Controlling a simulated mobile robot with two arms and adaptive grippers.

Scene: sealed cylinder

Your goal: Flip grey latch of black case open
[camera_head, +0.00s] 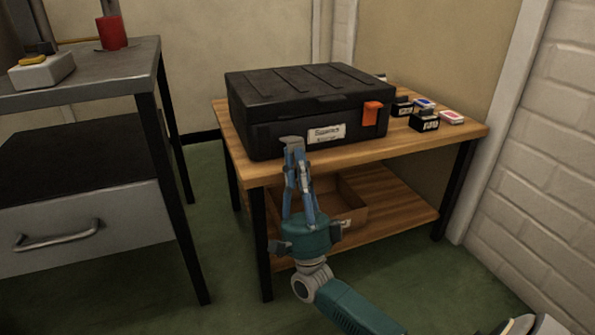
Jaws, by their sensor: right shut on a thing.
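The black case (270,100) lies on a wooden table with its lid down. A grey latch (292,140) shows low on the left part of its front face. An orange latch (372,113) sits at the right of the front, beside a white label (326,133). My right gripper (294,150) reaches up to the front of the case and is shut on the grey latch, its blue fingers partly covering it. My left gripper is not in view.
The wooden table (450,136) carries small black boxes (424,121) and card packs right of the case. An open wooden box (340,213) rests on its lower shelf. A grey workbench (110,75) with a red cylinder (111,32) stands left. A brick wall bounds the right.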

